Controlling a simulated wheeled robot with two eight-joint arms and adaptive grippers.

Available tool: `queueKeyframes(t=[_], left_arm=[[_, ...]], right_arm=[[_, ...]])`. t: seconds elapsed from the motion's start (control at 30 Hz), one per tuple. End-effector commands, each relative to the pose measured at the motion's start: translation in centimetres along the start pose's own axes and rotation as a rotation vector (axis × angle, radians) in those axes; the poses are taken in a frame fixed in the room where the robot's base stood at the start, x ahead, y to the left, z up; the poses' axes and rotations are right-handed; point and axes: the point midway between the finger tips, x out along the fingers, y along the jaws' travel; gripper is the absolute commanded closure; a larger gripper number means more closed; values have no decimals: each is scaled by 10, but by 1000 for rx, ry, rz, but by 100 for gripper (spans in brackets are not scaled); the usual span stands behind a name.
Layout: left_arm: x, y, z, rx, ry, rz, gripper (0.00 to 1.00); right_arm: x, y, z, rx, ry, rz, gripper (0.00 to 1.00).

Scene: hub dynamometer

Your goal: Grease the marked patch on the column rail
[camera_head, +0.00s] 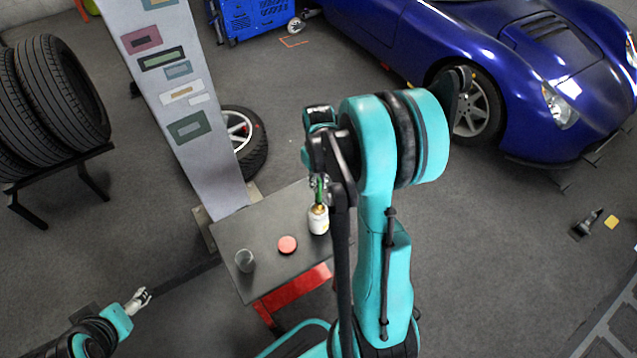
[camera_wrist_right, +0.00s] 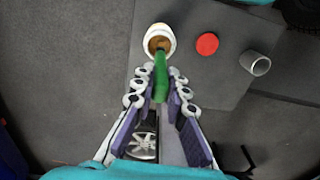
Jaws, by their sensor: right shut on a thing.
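My right gripper (camera_wrist_right: 160,80) is shut on a green-handled brush (camera_wrist_right: 160,65). The brush points down at an open white jar (camera_wrist_right: 149,52) with brown grease inside; whether its tip touches the grease is hidden. In the head view the jar (camera_head: 318,222) stands on the small table, right below my right gripper (camera_head: 319,182). A round red lid (camera_head: 287,245) lies on the table beside it. The grey column (camera_head: 225,165) leans across the upper left and bears several coloured patches (camera_head: 162,59); I cannot tell which is the marked one. My left gripper (camera_head: 138,299) is apart from everything, at lower left.
A grey cup (camera_head: 244,261) stands near the left edge of the small dark table (camera_head: 265,270). Tyres on a rack (camera_head: 60,90) stand at far left, and a wheel (camera_head: 245,140) lies behind the column. A blue car (camera_head: 480,60) fills the upper right. The floor at right is mostly clear.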

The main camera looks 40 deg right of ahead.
Motion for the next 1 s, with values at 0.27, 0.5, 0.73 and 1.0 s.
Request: queueKeyframes(t=[0.27,0.5,0.73,1.0], left_arm=[[-17,0,-12,0,0,0,28],[-27,0,-20,0,0,0,28],[-27,0,-19,0,0,0,28],[-27,0,-19,0,0,0,28]], right_arm=[[-27,0,0,0,0,0,100],[-45,0,0,0,0,0,100],[-45,0,0,0,0,0,100],[-45,0,0,0,0,0,100]])
